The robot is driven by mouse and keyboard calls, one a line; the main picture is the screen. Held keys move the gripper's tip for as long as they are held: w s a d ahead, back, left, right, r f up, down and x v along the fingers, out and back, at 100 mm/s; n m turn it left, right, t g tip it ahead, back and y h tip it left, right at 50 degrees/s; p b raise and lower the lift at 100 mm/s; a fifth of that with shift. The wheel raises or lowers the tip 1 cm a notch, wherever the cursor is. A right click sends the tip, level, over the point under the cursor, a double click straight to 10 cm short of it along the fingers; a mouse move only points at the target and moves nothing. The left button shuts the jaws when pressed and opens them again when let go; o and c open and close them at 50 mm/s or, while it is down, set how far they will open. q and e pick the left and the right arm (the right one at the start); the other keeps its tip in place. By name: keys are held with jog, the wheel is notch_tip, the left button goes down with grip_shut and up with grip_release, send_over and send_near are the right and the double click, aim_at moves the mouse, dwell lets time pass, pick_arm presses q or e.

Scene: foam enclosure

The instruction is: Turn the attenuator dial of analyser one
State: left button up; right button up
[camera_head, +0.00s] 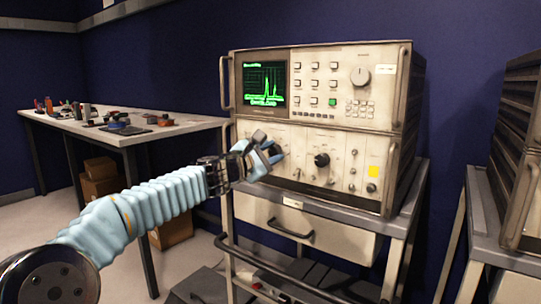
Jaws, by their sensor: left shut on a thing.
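Analyser one (345,125) is a beige two-tier instrument with a lit green-trace screen (264,84) at its upper left. My left gripper (271,153) reaches in from the left and is at the left part of the lower front panel. My right gripper is not in view.
The analyser stands on a grey cart with a drawer (300,229) and a front rail below. A dark ribbed unit (515,150) is on another stand at the right. A bench (120,136) with small tools stands at the left, with cardboard boxes (100,180) underneath.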

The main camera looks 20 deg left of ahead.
pick_arm(q)
jog(key=m+b, duration=0.1)
jog(key=m, duration=0.2)
jog(key=shift+f+m, duration=0.15)
jog(key=shift+m, duration=0.25)
jog(key=shift+m+b, duration=0.65)
jog(key=shift+m, duration=0.65)
jog(key=o, duration=1)
jog(key=shift+o, duration=0.2)
jog(key=b+v, duration=0.4)
jog(key=v, duration=1)
